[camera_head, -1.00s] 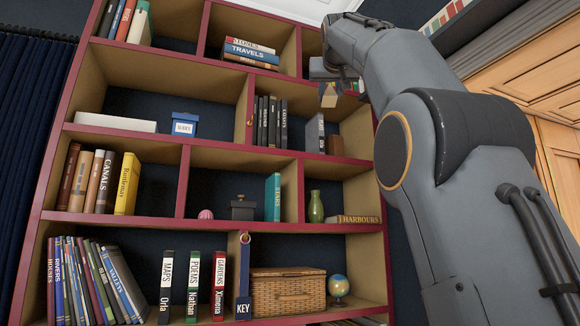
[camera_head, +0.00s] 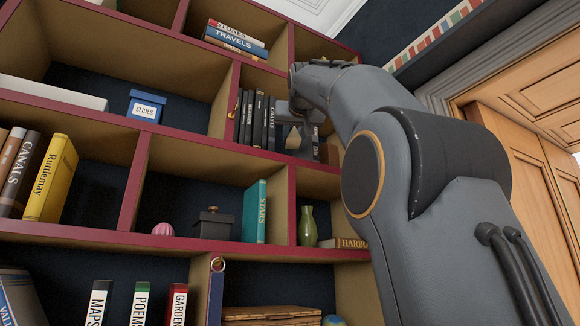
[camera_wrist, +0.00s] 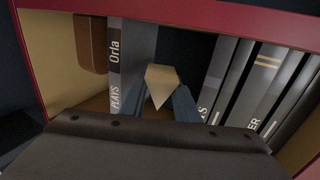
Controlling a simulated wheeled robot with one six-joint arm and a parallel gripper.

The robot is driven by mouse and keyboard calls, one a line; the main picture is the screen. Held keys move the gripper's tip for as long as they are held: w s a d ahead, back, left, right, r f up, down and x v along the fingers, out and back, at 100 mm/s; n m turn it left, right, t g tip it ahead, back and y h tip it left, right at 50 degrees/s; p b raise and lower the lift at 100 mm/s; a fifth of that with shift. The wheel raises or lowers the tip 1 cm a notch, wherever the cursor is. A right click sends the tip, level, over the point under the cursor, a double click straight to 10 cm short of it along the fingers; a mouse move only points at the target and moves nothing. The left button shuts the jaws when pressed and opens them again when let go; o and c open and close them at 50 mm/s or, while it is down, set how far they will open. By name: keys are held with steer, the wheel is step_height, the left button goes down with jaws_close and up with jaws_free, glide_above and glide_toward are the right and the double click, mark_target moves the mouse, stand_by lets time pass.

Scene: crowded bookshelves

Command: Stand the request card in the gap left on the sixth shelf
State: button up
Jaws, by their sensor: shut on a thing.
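My gripper (camera_head: 297,128) is shut on a cream card (camera_head: 293,139) with a pointed lower end, in front of the compartment of dark books. In the wrist view the card (camera_wrist: 162,84) stands out between my fingertips (camera_wrist: 166,104). Behind it is a dark gap (camera_wrist: 187,58) between a grey book marked PLAYS and Orla (camera_wrist: 131,62) and a row of dark books (camera_wrist: 255,85). In the head view the dark books (camera_head: 258,118) stand left of my gripper. I cannot tell whether the card has crossed the shelf's front edge.
Red shelf edges and uprights (camera_head: 231,100) frame the compartment closely. A brown block (camera_wrist: 91,42) stands beyond the grey book. A blue SLIDES box (camera_head: 146,106) is in the compartment to the left. A teal book (camera_head: 255,212) and a green vase (camera_head: 307,226) stand below.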

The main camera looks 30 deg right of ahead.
steer(key=shift+f+b, duration=0.5)
steer(key=shift+f, duration=2.65)
steer(key=o, duration=1.2)
steer(key=shift+c, duration=0.2)
steer(key=shift+s, duration=0.15)
steer(key=b+v, duration=0.4)
steer(key=v, duration=0.7)
steer(key=shift+s+a+b, duration=0.2)
steer(key=shift+s+b, duration=0.15)
steer(key=shift+b, duration=0.05)
